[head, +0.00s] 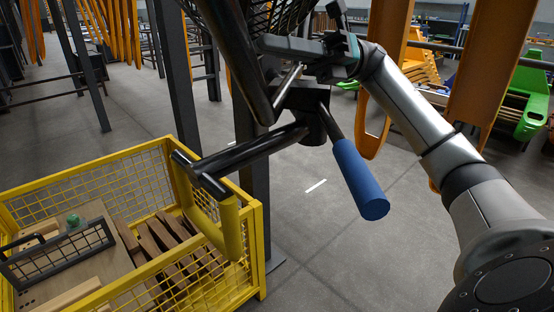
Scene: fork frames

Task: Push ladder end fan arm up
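A black tubular fan arm (232,55) slants down from the top middle to a dark joint block (302,97). A dark mesh fan cage (284,14) shows behind it at the top edge. From the joint, a rod with a blue grip (358,180) hangs down to the right, and a black tube runs left to a yellow handle (232,230). My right gripper (310,46) is at the upper middle, close above the joint block. I cannot tell whether it touches the arm, or whether its fingers are open or shut. My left gripper is not in view.
A yellow mesh crate (262,240) with wooden pieces (165,237) stands at the lower left. A dark post (178,80) rises behind it. Orange hanging parts (490,60) and a green chair-like piece (525,100) are at the right. Grey floor (330,255) is clear in the lower middle.

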